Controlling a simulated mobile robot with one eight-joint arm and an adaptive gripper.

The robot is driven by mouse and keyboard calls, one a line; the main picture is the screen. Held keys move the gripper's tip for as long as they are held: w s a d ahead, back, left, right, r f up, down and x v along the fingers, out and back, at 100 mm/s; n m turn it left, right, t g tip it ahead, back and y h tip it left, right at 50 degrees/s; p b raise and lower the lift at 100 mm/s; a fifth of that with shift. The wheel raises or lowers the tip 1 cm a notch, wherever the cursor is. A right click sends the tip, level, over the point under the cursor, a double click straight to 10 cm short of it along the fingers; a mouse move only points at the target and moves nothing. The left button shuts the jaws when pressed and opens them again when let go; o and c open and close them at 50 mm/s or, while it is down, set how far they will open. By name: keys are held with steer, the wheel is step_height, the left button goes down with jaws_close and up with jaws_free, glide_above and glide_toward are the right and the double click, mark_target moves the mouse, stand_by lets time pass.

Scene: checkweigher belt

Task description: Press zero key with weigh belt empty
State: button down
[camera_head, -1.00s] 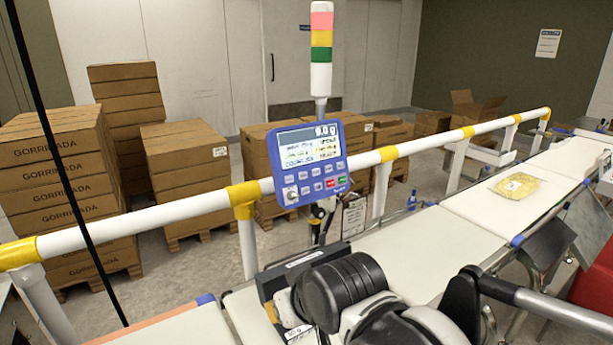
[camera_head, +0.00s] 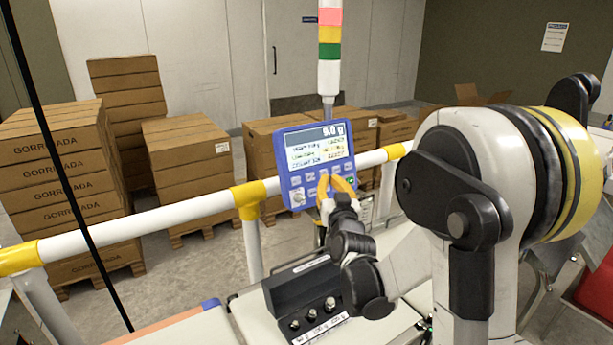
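The blue control panel (camera_head: 293,200) hangs on the white rail, with a lit display (camera_head: 318,147) above rows of keys. The top line of the display shows a weight in g, too small to read surely. My gripper (camera_head: 335,184) has yellow fingers and is at the lower right keys, covering part of the keypad. I cannot tell whether it touches a key, which key is under it, or whether its fingers are closed. The zero key cannot be made out. Part of a white belt (camera_head: 190,330) shows bare at the bottom; my arm hides much of the belt line.
A black block with small weights (camera_head: 300,285) stands below the panel, near my arm. The white rail with yellow joints (camera_head: 150,218) runs across. A signal tower (camera_head: 329,50) rises behind the panel. Stacked cartons (camera_head: 55,180) stand behind the rail.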

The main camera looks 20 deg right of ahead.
steer(key=shift+d+f+m+h, duration=0.2)
steer(key=shift+d+m+h, duration=0.3)
steer(key=shift+d, duration=0.6)
steer(key=shift+w, duration=0.1)
steer(key=b, duration=0.1)
glide_toward(316, 169)
steer(key=shift+d+r+x, duration=0.1)
steer(key=shift+d+x, duration=0.05)
steer(key=shift+x, duration=1.2)
steer(key=shift+d+r+x, duration=0.1)
steer(key=shift+d+x, duration=0.05)
steer(key=shift+x, duration=1.25)
steer(key=shift+w+a+f+b, duration=0.1)
steer(key=shift+w+f+b, duration=0.05)
steer(key=shift+w+b, duration=0.15)
steer(key=shift+w+f, duration=0.1)
steer(key=shift+w, duration=0.2)
steer(key=shift+s, duration=0.15)
steer(key=shift+s+r, duration=0.25)
steer(key=shift+s, duration=0.4)
